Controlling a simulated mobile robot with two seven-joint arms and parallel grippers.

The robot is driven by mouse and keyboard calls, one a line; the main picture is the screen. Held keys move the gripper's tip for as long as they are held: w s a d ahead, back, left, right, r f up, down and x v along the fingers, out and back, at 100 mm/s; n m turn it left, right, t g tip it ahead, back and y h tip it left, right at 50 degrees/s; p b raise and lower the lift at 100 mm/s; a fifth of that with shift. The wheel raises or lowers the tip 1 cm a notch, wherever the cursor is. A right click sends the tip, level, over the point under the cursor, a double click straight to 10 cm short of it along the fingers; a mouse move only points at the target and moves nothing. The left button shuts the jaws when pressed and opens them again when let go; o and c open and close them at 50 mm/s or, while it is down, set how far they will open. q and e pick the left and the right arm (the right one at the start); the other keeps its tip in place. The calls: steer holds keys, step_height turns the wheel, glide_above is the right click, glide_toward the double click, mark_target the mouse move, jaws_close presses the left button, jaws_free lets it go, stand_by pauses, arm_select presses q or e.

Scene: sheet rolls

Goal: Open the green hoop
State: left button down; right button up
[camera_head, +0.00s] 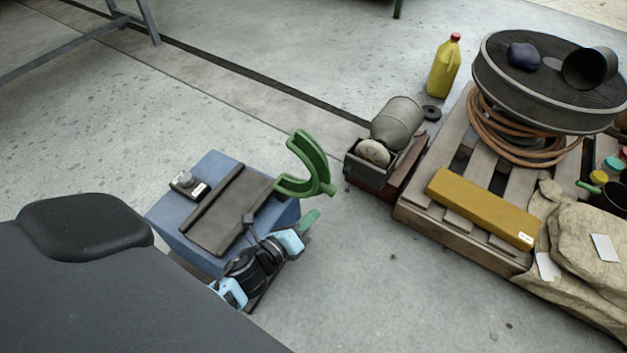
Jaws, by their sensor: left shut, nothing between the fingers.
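The green hoop (314,160) is a thick curved piece standing up at the right end of a blue machine (172,222) on the floor. It rises above the machine's top, its open side facing left. A smaller green part (309,221) shows just below it. My left gripper (249,219) is at the machine's near side, beside a dark plate on its top, left of and below the hoop and apart from it. Its fingers look shut and empty. The black and light-blue wrist hides part of the machine's near side. My right gripper is not in view.
A wooden pallet (408,216) at right carries a yellow-brown box (480,208), coiled hose, a round dark tray (490,85) and sacks. A grey motor-like unit (398,122) stands between machine and pallet. A yellow bottle (443,70) stands behind.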

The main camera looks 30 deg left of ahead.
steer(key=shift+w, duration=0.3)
